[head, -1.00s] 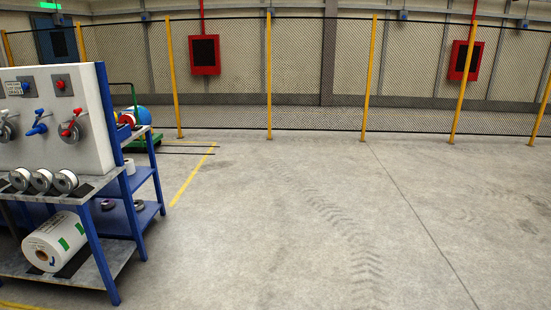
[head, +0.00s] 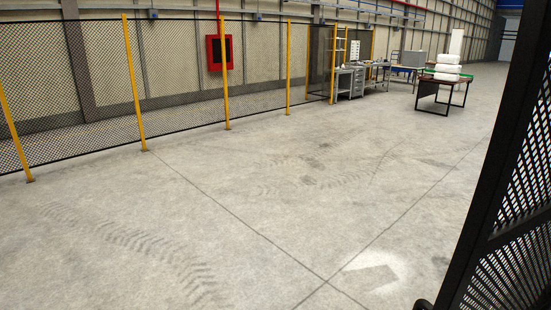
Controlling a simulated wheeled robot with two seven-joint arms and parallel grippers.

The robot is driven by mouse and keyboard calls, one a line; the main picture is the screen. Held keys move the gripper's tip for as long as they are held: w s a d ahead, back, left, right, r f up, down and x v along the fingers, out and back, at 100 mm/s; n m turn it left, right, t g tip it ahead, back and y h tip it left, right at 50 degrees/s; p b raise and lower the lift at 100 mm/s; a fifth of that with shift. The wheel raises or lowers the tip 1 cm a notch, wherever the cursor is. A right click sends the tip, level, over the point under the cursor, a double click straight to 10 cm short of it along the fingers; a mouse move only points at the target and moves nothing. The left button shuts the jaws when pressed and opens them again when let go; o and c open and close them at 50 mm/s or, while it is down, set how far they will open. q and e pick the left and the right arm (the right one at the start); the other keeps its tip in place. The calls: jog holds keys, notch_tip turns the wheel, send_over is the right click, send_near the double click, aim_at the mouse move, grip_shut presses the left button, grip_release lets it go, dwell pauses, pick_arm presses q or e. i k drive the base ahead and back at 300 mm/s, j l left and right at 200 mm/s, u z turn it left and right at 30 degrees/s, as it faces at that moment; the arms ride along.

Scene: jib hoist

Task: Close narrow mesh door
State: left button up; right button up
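A black frame with a perforated mesh panel (head: 482,210) stands close to me at the right edge of the head view. It leans across the picture from top right to bottom. Only part of it shows, and I cannot tell for sure whether it is the narrow mesh door, nor how far open it stands. A small dark piece (head: 422,304) shows at the bottom edge beside it; I cannot tell what it is. Neither of my grippers is in view.
A mesh fence with yellow posts (head: 226,85) runs along the left and back. A red wall box (head: 219,36) hangs behind it. Grey workbenches (head: 350,82) and a dark table (head: 440,90) with white bundles stand at the back right. The concrete floor (head: 260,200) between is clear.

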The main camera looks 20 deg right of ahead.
aim_at(480, 236)
jog(key=i+j+z, duration=0.1)
jog(key=z, duration=0.3)
jog(key=i+j+z, duration=0.1)
jog(key=z, duration=0.3)
jog(key=i+j+z, duration=0.2)
jog(key=z, duration=0.2)
jog(key=j+z, duration=0.2)
jog(key=z, duration=0.2)
jog(key=i+j+z, duration=0.2)
jog(key=z, duration=0.2)
jog(key=i+j+z, duration=0.15)
jog(key=j+z, duration=0.25)
jog(key=i+j+z, duration=0.1)
jog(key=j+z, duration=0.6)
jog(key=z, duration=0.15)
jog(key=i+j, duration=0.05)
